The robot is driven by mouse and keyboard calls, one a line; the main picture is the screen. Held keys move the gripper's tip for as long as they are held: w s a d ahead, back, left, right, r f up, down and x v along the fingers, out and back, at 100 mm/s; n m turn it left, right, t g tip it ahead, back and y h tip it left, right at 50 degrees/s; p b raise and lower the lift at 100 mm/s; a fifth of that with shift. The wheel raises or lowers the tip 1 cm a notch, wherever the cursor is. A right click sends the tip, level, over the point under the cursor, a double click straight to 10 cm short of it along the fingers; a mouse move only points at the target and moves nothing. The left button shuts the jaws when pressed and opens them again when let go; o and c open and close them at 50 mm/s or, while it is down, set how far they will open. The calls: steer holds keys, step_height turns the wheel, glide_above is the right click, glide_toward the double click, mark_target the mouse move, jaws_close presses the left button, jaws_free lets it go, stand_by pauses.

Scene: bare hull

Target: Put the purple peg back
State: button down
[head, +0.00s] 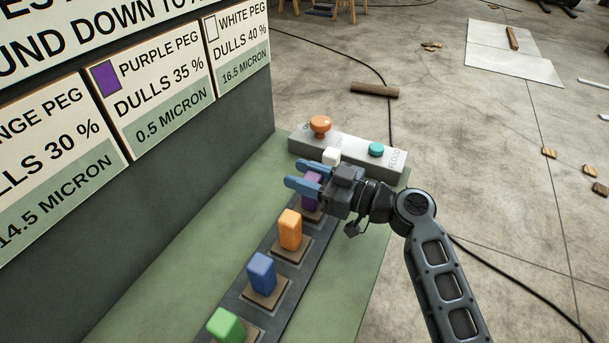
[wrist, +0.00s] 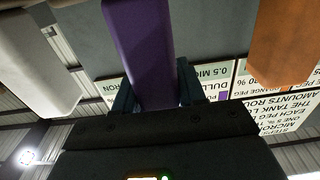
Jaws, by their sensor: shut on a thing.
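The purple peg (head: 313,181) stands upright at its brown square base in the dark rack, between the orange peg (head: 290,229) and the white peg (head: 331,157). My gripper (head: 304,178) is shut on the purple peg, with one blue finger on each side. In the wrist view the purple peg (wrist: 138,50) runs up between my fingers, with the white peg (wrist: 35,60) at left and the orange peg (wrist: 283,40) at right.
The blue peg (head: 262,274) and green peg (head: 226,325) stand nearer in the rack. A grey box (head: 345,150) with an orange knob (head: 320,125) and a teal button (head: 376,149) lies just behind. A sign board (head: 150,90) rises at left. Open floor lies at right.

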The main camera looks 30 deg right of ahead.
steer(key=shift+f, duration=0.3)
steer(key=shift+f, duration=0.2)
steer(key=c, duration=0.7)
jaws_free()
steer(key=shift+o, duration=0.2)
steer(key=shift+r, duration=0.15)
steer(key=shift+s+d, duration=0.1)
steer(key=b+v, duration=0.3)
steer(key=v, duration=0.8)
steer(key=shift+s+d, duration=0.2)
steer(key=shift+s, duration=0.1)
